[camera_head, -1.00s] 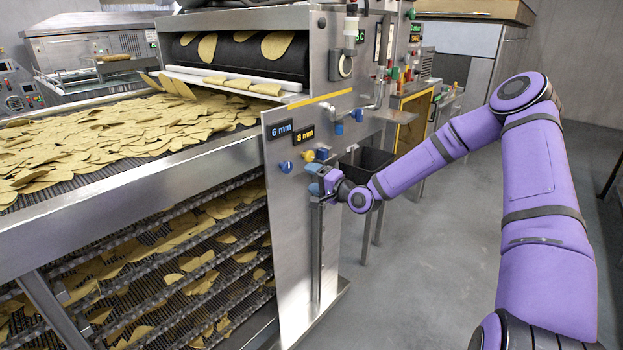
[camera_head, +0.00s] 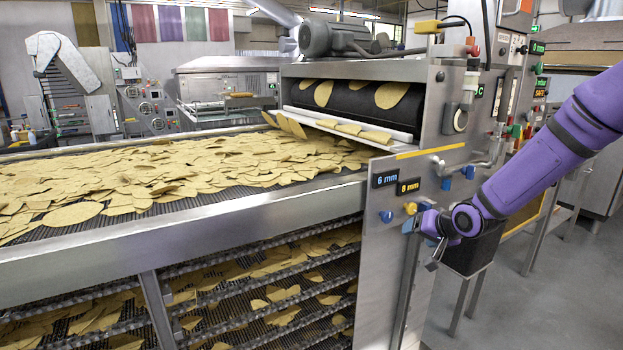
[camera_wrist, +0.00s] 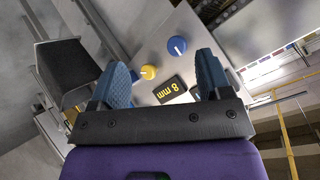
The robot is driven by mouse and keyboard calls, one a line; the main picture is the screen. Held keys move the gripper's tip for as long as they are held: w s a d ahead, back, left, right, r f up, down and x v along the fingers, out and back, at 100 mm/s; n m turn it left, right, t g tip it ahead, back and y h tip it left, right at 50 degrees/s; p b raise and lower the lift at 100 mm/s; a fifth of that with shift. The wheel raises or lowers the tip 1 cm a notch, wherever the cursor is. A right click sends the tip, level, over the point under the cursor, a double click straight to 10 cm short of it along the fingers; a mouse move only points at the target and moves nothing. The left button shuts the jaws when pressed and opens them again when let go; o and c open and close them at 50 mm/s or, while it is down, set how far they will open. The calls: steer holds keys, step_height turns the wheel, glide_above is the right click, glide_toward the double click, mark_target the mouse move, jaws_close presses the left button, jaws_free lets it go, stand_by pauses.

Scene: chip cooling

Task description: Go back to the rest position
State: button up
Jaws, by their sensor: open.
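My gripper (camera_head: 428,232) is at the front panel (camera_head: 375,290) of the cooling machine, close to its knobs. In the wrist view my gripper (camera_wrist: 162,68) has its two blue fingers spread apart with nothing between them. Beyond the fingers, the yellow knob (camera_wrist: 148,72), a blue knob (camera_wrist: 177,46) and the "8 mm" label (camera_wrist: 170,90) show on the panel. The yellow knob (camera_head: 410,208) and blue knob (camera_head: 386,216) also show in the head view. Whether a finger touches the panel cannot be told.
Chips cover the top conveyor (camera_head: 240,215), with several belts of chips below it. A dark bin (camera_head: 472,250) stands behind my gripper; it also shows in the wrist view (camera_wrist: 75,72). Open floor (camera_head: 530,300) lies to the right.

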steer(key=s+d+r+n+g+h, duration=0.25)
steer(key=s+r+h, duration=0.35)
steer(key=s+r, duration=1.15)
steer(key=s+r+y, duration=0.1)
steer(key=s+r, duration=0.1)
steer(key=s, duration=0.8)
steer(key=s+r+g+y, duration=0.1)
steer(key=s, duration=1)
steer(key=shift+a+r, duration=0.2)
steer(key=shift+r, duration=0.15)
steer(key=shift+g, duration=0.25)
